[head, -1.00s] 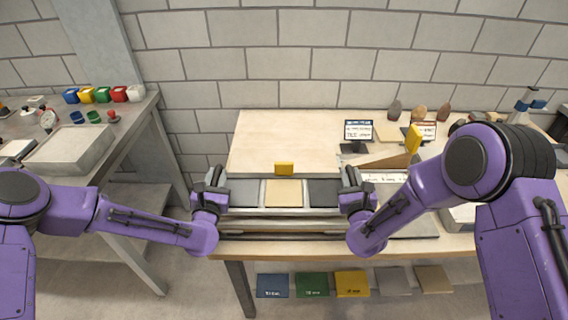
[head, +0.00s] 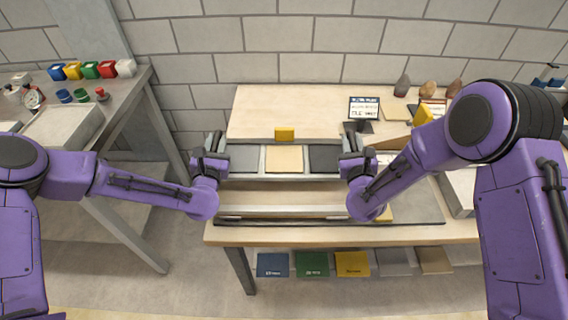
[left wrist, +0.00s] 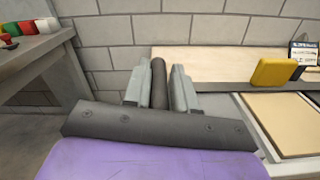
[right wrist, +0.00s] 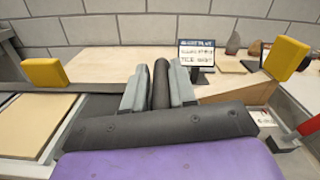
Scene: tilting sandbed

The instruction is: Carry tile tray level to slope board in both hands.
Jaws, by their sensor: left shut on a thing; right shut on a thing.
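The tile tray (head: 262,160) is a pale metal tray holding a beige tile (head: 284,159) between two dark tiles. It looks about level side to side. My left gripper (head: 212,150) is shut on its left end and my right gripper (head: 352,150) on its right end. The wrist views show the fingers of the left (left wrist: 159,85) and right (right wrist: 160,85) closed around dark handle bars. A yellow block (head: 284,133) shows at the tray's far edge. A pale, long-edged board or frame (head: 284,212) lies on the table below and nearer; I cannot tell whether it is the slope board.
A wooden wedge (right wrist: 235,92) with a yellow block (right wrist: 287,58) stands right of my right gripper. A small sign (head: 363,108) and several stones are behind. The table's back left (head: 255,105) is bare. A side bench (head: 125,100) with coloured blocks stands left.

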